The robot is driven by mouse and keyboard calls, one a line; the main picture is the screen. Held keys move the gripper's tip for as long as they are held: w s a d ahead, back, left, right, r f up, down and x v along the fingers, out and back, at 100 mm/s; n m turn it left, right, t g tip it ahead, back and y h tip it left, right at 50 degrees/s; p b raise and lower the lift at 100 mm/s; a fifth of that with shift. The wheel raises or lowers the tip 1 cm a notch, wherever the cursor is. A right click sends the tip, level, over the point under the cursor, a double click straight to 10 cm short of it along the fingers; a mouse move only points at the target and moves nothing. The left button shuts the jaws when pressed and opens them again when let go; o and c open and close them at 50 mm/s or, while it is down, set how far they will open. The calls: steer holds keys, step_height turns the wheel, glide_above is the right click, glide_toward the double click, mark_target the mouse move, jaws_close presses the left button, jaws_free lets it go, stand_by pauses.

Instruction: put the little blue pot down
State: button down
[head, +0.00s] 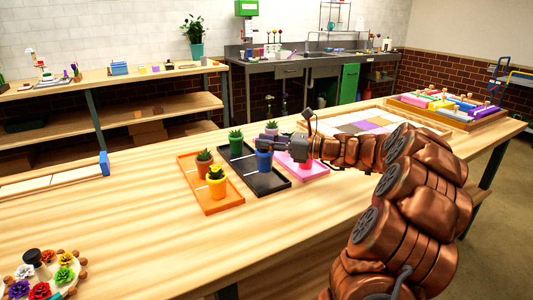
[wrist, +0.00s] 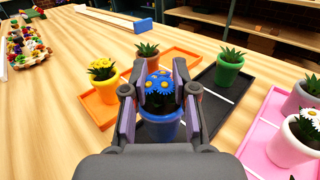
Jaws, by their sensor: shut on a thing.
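The little blue pot (head: 264,159) is in my gripper (head: 272,145), over the near part of the black tray (head: 262,184). A green pot (head: 236,146) with a spiky plant stands at the far end of the same tray.
An orange tray (head: 228,207) on the left holds a yellow-flowered pot (head: 216,184) and a terracotta pot (head: 204,165). A pink tray (head: 312,172) on the right holds pale pots, one a white-flowered pot (wrist: 295,140).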

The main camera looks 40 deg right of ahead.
mark_target(266, 152)
steer(key=shift+f, duration=1.7)
steer(key=c, duration=0.9)
jaws_free()
steer(key=shift+f, duration=0.15)
steer(key=v, duration=1.2)
